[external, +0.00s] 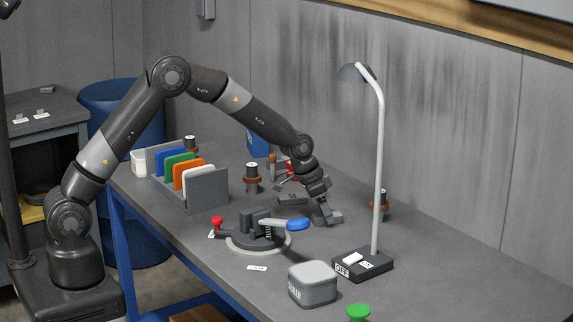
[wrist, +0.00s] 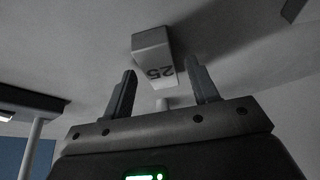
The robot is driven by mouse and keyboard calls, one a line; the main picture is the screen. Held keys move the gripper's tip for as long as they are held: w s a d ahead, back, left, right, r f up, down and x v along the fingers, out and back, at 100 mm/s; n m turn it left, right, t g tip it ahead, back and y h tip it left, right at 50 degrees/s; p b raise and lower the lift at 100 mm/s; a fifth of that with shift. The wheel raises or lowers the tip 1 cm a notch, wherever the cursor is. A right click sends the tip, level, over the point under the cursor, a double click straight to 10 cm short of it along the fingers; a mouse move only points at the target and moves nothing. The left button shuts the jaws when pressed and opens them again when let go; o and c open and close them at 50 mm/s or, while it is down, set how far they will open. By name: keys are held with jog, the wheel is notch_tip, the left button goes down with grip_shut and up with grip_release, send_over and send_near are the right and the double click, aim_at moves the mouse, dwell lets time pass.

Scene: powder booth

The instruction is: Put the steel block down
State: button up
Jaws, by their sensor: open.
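The steel block (wrist: 152,42) shows in the wrist view as a small pale grey block marked "25", just past and between my fingertips. In the external view a small grey block (external: 336,216) lies on the table by the fingertips, partly hidden by them. My gripper (wrist: 164,68) is open, with a finger on each side of the block's near end. In the external view my gripper (external: 324,213) points down at the tabletop, right of the clamp fixture. Whether a finger touches the block cannot be told.
The toggle clamp (external: 262,230) with a blue-tipped handle stands left of my gripper. A desk lamp (external: 378,180) stands to the right. A lidded grey box (external: 312,284) and green knob (external: 358,312) are in front. A rack (external: 208,190) of coloured panels stands left.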

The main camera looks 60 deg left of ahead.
jog(key=s+a+r+n, duration=0.1)
jog(key=s+a+r, duration=0.2)
jog(key=s+r, duration=0.45)
jog(key=s+a+r, duration=0.3)
jog(key=s+r, duration=0.2)
jog(key=r, duration=0.6)
jog(key=s+a+r+n, duration=0.1)
jog(key=s+a, duration=0.2)
jog(key=s, duration=0.7)
jog(key=s+a+r+n+t+y, duration=0.1)
jog(key=s+a+r, duration=0.1)
jog(key=s, duration=0.9)
jog(key=s+a+r+n, duration=0.1)
jog(key=s+a, duration=0.2)
jog(key=s, duration=0.7)
jog(key=shift+s+a+r+n+t+y, duration=0.15)
jog(key=shift+a+n+t+y, duration=0.15)
jog(key=shift+a, duration=0.05)
jog(key=shift+o, duration=0.6)
